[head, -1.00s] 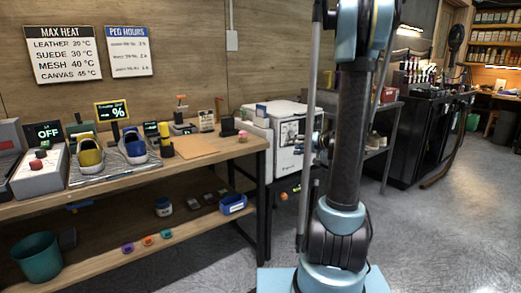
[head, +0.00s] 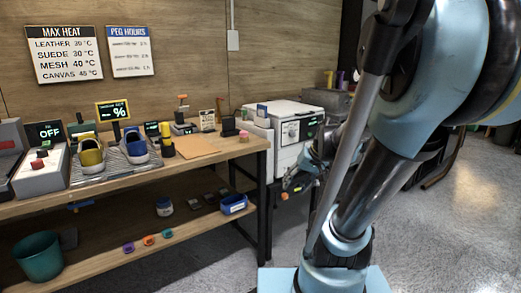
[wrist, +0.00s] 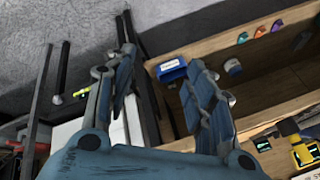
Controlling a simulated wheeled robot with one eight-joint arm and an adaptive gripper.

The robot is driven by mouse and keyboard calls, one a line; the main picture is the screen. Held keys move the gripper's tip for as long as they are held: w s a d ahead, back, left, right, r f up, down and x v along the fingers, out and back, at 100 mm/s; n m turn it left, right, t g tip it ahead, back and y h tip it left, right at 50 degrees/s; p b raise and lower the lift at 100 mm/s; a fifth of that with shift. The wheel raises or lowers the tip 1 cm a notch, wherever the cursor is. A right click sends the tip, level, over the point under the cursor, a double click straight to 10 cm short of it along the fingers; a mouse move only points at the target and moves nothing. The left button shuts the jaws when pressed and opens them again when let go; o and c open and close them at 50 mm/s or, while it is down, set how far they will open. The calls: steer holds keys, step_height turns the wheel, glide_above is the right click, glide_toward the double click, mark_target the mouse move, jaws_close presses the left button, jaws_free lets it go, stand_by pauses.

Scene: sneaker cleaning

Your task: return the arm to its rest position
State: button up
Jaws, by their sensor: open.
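My gripper (head: 298,182) is at the end of my bent arm, in front of the white machine and right of the workbench in the head view. In the wrist view my gripper (wrist: 162,88) has its two blue-grey fingers spread apart.
The white machine (head: 287,140) stands beside the bench. Floor is clear at lower right.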

steer(key=s+d+f+g+h, duration=0.1)
steer(key=s+d+f+h, duration=0.1)
steer(key=s, duration=0.4)
steer(key=s+d+f+h, duration=0.2)
steer(key=s+d, duration=0.2)
steer(key=s, duration=0.2)
steer(key=shift+s+f+g, duration=0.25)
steer(key=shift+s+g, duration=0.1)
steer(key=shift+g, duration=0.05)
steer(key=shift+w+f, duration=0.2)
steer(key=shift+w, duration=0.2)
steer(key=shift+c, duration=0.3)
